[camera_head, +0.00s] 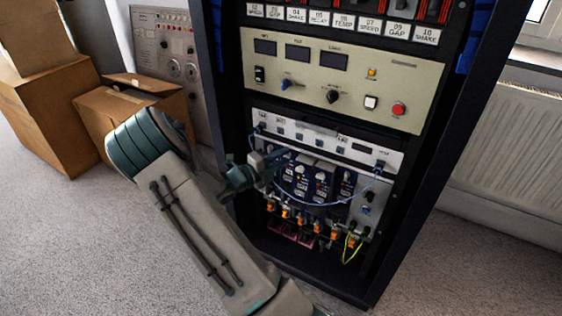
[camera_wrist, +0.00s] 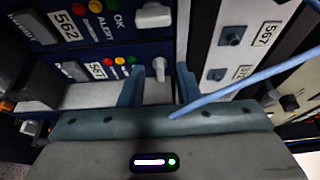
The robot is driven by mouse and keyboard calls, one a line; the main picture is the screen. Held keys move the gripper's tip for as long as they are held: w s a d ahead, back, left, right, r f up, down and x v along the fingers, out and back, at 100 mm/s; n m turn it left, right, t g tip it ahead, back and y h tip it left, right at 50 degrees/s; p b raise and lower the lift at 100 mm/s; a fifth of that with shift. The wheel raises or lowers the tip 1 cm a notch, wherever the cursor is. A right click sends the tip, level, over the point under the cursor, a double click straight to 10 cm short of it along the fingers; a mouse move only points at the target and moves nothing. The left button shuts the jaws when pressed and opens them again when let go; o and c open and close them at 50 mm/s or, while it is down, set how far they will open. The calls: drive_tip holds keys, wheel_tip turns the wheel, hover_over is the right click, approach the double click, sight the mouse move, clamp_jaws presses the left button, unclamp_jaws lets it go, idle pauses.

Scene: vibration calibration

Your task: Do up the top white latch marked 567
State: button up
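In the wrist view, a small white latch (camera_wrist: 159,68) stands at the end of the blue module with a 567 label (camera_wrist: 97,70). My gripper (camera_wrist: 159,88) is open, with one blue-grey finger on each side of this latch. A gap shows beside the latch; contact cannot be told. A second white latch (camera_wrist: 152,15) sits higher, at the module labelled 562 (camera_wrist: 67,27). In the head view, my gripper (camera_head: 262,165) is at the left side of the rack's blue modules (camera_head: 318,182); its fingertips are hard to make out.
A blue cable (camera_wrist: 245,83) crosses close to my right finger; it also hangs across the modules in the head view (camera_head: 318,204). A white panel with another 567 label (camera_wrist: 265,33) and blue-grey knobs (camera_wrist: 232,36) lies right. Cardboard boxes (camera_head: 45,115) stand left of the rack.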

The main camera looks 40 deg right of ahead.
clamp_jaws()
